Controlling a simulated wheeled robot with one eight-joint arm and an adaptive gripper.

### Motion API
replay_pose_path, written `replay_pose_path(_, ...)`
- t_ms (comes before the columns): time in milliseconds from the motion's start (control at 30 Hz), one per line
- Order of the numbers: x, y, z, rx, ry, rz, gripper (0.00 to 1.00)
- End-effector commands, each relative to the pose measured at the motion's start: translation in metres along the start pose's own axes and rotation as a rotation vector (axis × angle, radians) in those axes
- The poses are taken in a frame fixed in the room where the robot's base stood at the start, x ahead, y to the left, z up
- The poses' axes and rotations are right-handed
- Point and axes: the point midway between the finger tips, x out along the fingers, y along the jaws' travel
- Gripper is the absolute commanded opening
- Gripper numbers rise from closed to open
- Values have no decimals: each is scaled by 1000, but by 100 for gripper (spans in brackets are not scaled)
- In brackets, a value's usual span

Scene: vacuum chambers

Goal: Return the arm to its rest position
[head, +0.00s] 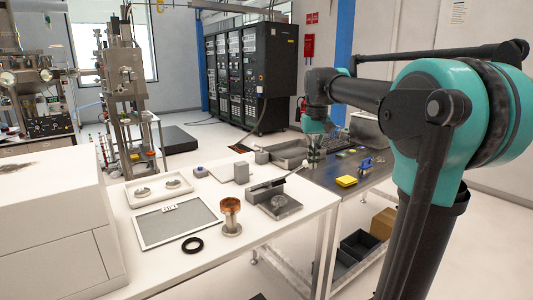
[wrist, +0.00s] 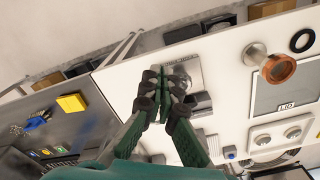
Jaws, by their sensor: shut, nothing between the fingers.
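My teal and black arm (head: 365,97) reaches in from the right in the head view and bends down at the wrist. My gripper (head: 314,155) hangs over the area where the white table (head: 105,270) meets the dark bench (head: 375,182). In the wrist view my gripper (wrist: 168,78) has its fingers together, with nothing between them. Behind the fingers in that view is a grey metal device (wrist: 190,68) on the white table. It also shows in the head view (head: 278,204). I cannot tell the height of the fingertips above the surface.
A copper-topped flanged part (head: 231,217), a black ring (head: 192,244) and a framed panel (head: 165,226) lie on the white table. A yellow block (head: 346,181) and a blue tool (head: 367,164) lie on the dark bench. Dark bins (head: 360,244) stand below.

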Motion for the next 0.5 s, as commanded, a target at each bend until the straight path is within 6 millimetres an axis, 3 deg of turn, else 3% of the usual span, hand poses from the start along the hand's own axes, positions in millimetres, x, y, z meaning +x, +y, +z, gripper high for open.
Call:
replay_pose_path(267, 49, 6, 21, 16, 52, 1, 0)
replay_pose_path(367, 74, 9, 34, 24, 79, 2, 0)
replay_pose_path(500, 122, 13, 64, 38, 129, 3, 0)
